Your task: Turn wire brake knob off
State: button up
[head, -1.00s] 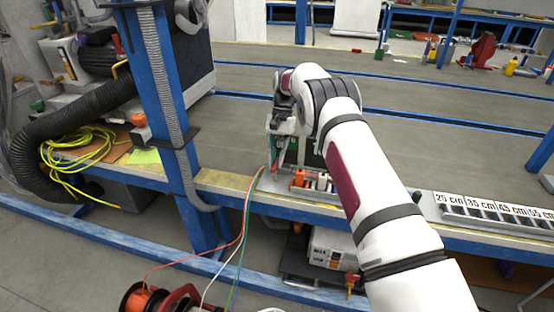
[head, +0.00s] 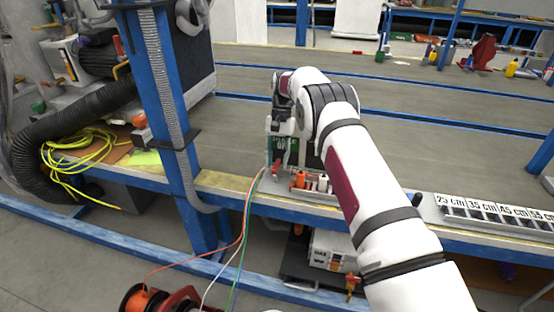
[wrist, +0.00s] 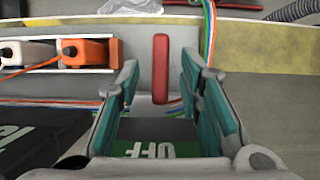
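The wire brake knob appears as a red upright bar (wrist: 161,68) on a grey plate in the wrist view. My gripper (wrist: 160,80) is open, with a teal-padded finger on each side of the bar and visible gaps to it. A green label reading "OFF" (wrist: 152,150), upside down in the wrist view, lies between the fingers' bases. In the head view, my gripper (head: 279,150) is at the front edge of the bench, and a small red part (head: 275,168) shows just below it. The gripper partly hides the knob's surroundings there.
Orange and white connectors (wrist: 88,52) sit left of the knob in the wrist view. Green, orange and white wires (head: 246,215) hang over the bench edge just left of the gripper. A blue post (head: 165,100) stands further left. A length scale (head: 490,210) lies to the right.

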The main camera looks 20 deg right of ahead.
aim_at(277, 162)
jog(key=shift+r, duration=0.15)
notch_tip(277, 162, up, 10)
dwell(0.5)
